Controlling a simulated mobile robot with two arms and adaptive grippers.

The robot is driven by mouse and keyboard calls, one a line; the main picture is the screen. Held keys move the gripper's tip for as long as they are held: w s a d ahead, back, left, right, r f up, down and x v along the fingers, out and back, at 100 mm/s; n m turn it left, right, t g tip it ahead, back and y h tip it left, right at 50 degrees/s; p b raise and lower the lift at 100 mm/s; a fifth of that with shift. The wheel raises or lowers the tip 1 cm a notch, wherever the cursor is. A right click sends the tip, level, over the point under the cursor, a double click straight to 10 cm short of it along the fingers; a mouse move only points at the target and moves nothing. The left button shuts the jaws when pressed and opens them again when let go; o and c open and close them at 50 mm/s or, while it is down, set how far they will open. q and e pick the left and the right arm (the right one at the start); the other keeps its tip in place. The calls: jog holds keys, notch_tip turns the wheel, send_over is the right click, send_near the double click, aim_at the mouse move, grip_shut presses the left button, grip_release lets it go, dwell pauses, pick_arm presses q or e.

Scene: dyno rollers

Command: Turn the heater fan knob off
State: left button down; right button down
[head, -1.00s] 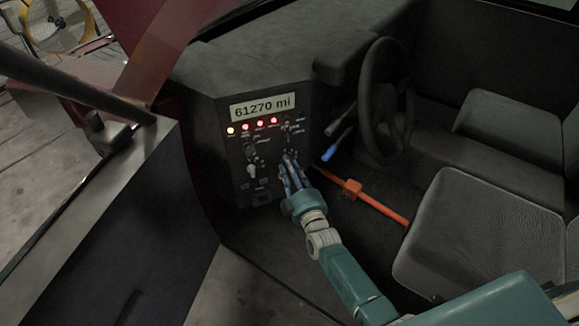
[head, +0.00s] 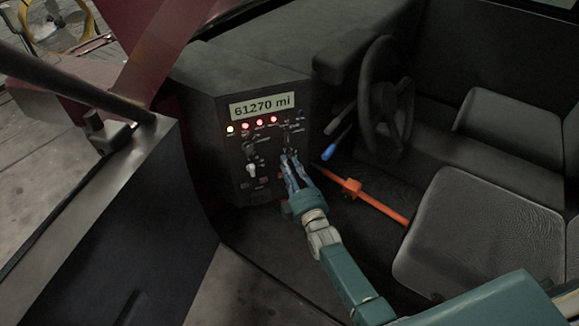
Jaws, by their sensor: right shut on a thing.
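The dark control panel (head: 234,158) stands below a display reading 61270 mi. It carries small knobs and switches, one with a pale handle (head: 251,168) at its lower left. My right gripper (head: 287,158) is at the right part of the panel, its fingers pointing up to it. It is shut on a small knob there, which the fingers mostly hide. I cannot read the labels, so I cannot tell for sure which knob is the heater fan knob. My left gripper is not in view.
A row of lit lights (head: 259,122) runs under the display (head: 262,106). To the right are the steering wheel (head: 385,98), a blue-tipped lever (head: 328,152) and an orange bar (head: 380,206). A seat (head: 460,235) is at right; an open door (head: 110,220) is at left.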

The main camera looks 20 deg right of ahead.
jog(key=c, duration=1.4)
grip_release()
jog(key=shift+a, duration=0.15)
jog(key=shift+c, duration=0.2)
jog(key=s, duration=1.2)
jog(key=shift+d+f, duration=0.2)
jog(key=shift+d, duration=0.05)
